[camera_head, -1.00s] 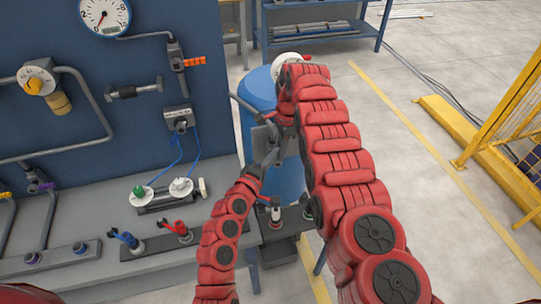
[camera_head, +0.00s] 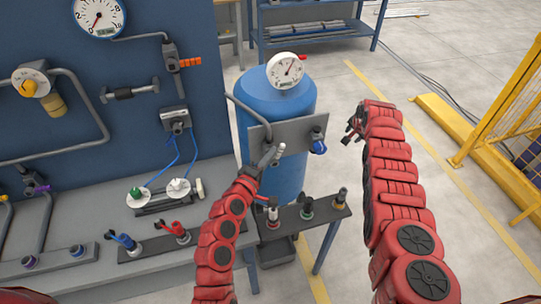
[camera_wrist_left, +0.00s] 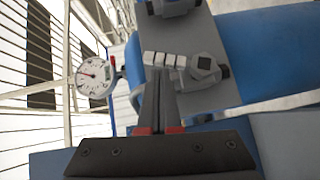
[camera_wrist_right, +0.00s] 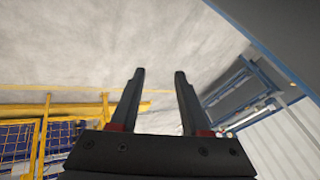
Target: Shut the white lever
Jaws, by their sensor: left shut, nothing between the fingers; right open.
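The white lever (camera_head: 280,148) is on a grey plate (camera_head: 294,131) at the front of the blue tank (camera_head: 285,100). In the left wrist view the lever (camera_wrist_left: 160,59) has pale segments and lies across, beside a grey hex-shaped fitting (camera_wrist_left: 204,63). My left gripper (camera_head: 267,160) is shut and empty at the lever. Its fingertips (camera_wrist_left: 158,72) are close below the lever in that view; I cannot tell if they touch. My right gripper (camera_head: 350,129) is open and empty, to the right of the tank; its fingers (camera_wrist_right: 159,72) stand apart over bare floor.
A blue valve (camera_head: 318,144) sits on the same plate, right of the lever. A white gauge (camera_head: 285,70) tops the tank. A low shelf (camera_head: 318,213) with several coloured valves stands below. The floor (camera_head: 410,120) right of my right arm is clear up to a yellow fence.

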